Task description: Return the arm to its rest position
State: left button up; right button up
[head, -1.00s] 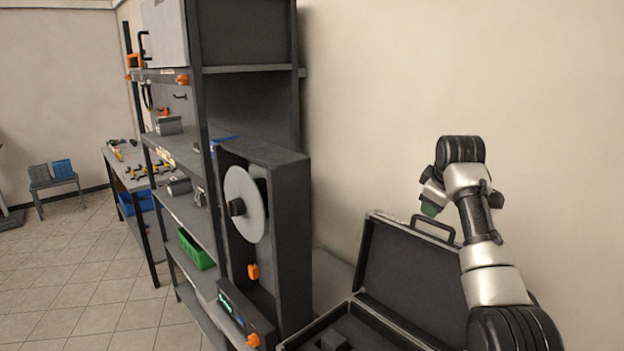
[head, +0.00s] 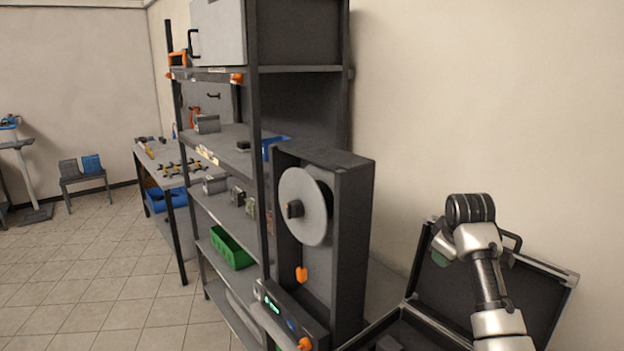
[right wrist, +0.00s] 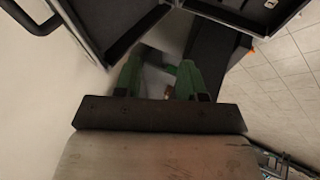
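My right arm rises from the lower right of the head view. Its wrist is bent in front of the wall, above the open black case (head: 535,300). Only a bit of the green right gripper (head: 442,262) shows there, mostly hidden behind my arm. In the right wrist view the two green fingers of the right gripper (right wrist: 158,80) stand apart, with no held object visible between them. My left arm and gripper are not in view.
A tall dark shelf rack (head: 257,170) stands left of the case, with a box-like unit bearing a grey disc (head: 305,207). A green bin (head: 231,248) sits on a lower shelf. A workbench (head: 163,175) stands farther back. The tiled floor (head: 110,265) at left is clear.

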jog(key=s+a+f+m+g, duration=0.1)
jog(key=s+a+f, duration=0.1)
jog(key=s+f, duration=0.75)
jog(key=s+a+f+m, duration=0.1)
jog(key=s+a+f, duration=0.2)
jog(key=s+f, duration=0.65)
jog(key=s+a+f+m+g+y, duration=0.1)
jog(key=s+a+f+m, duration=0.1)
jog(key=s, duration=1.1)
jog(key=s+a+f+m+g, duration=0.1)
jog(key=s+a+f+m, duration=0.15)
jog(key=s, duration=1.15)
notch_tip(320, 180, down, 31)
jog(key=n+g+b, duration=0.1)
jog(key=b, duration=0.3)
pick_arm(q)
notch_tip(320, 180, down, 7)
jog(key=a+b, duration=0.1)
jog(key=b, duration=0.2)
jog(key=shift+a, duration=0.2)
pick_arm(e)
jog(key=s+d+f+g, duration=0.1)
jog(key=s+d+f, duration=0.1)
jog(key=s+f, duration=1.4)
jog(key=shift+s+d+f, duration=0.25)
jog(key=shift+d+f, duration=0.1)
jog(key=shift+f, duration=0.5)
